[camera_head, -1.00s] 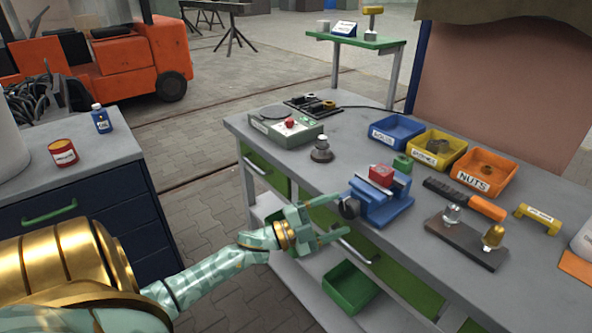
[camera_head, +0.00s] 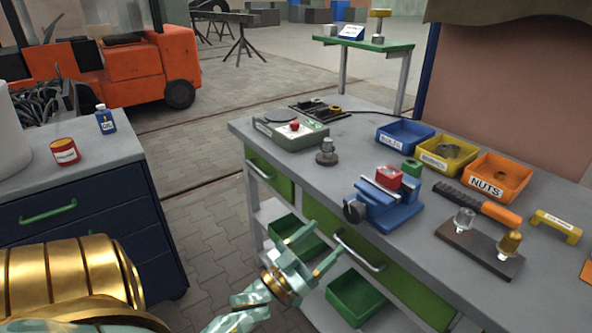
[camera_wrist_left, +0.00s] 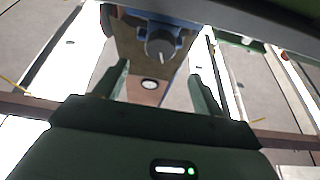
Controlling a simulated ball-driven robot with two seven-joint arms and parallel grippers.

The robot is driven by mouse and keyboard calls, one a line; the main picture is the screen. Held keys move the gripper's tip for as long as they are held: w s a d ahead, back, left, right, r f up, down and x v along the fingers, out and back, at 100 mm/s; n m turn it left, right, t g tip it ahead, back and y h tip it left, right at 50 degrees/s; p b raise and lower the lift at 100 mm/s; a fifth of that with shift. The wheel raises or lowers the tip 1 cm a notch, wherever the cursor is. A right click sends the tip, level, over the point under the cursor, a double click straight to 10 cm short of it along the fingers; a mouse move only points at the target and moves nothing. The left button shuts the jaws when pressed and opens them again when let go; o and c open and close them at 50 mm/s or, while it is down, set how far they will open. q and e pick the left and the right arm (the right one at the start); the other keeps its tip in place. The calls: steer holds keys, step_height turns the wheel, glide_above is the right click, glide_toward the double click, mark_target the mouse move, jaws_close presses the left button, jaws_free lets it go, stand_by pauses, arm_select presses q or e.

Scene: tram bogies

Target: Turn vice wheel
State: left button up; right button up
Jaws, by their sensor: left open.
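The blue vice (camera_head: 394,212) sits at the front edge of the grey workbench, with a red block (camera_head: 389,177) at its jaws. Its dark, round vice wheel (camera_head: 354,211) faces out over the bench's front edge. My left gripper (camera_head: 318,249) is open and empty, below and in front of the wheel, clear of it. In the left wrist view the wheel (camera_wrist_left: 161,46) appears beyond the spread fingers, roughly centred between them; the left gripper (camera_wrist_left: 158,74) holds nothing there. My right gripper is not in view.
Under the vice are green drawers (camera_head: 325,224) with a metal handle (camera_head: 359,252) and a green bin (camera_head: 355,297) on the lower shelf. On the bench stand blue (camera_head: 403,148), yellow and orange bins. A dark cabinet (camera_head: 95,235) stands left, with open floor between.

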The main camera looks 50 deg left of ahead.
arm_select(q)
steer(key=s+a+f+m+g+y+p, duration=0.1)
steer(key=s+f+m+p, duration=0.3)
steer(key=m, duration=0.5)
steer(key=shift+s+f+m+g, duration=0.3)
steer(key=shift+s+f+g, duration=0.35)
steer(key=shift+s+g, duration=0.15)
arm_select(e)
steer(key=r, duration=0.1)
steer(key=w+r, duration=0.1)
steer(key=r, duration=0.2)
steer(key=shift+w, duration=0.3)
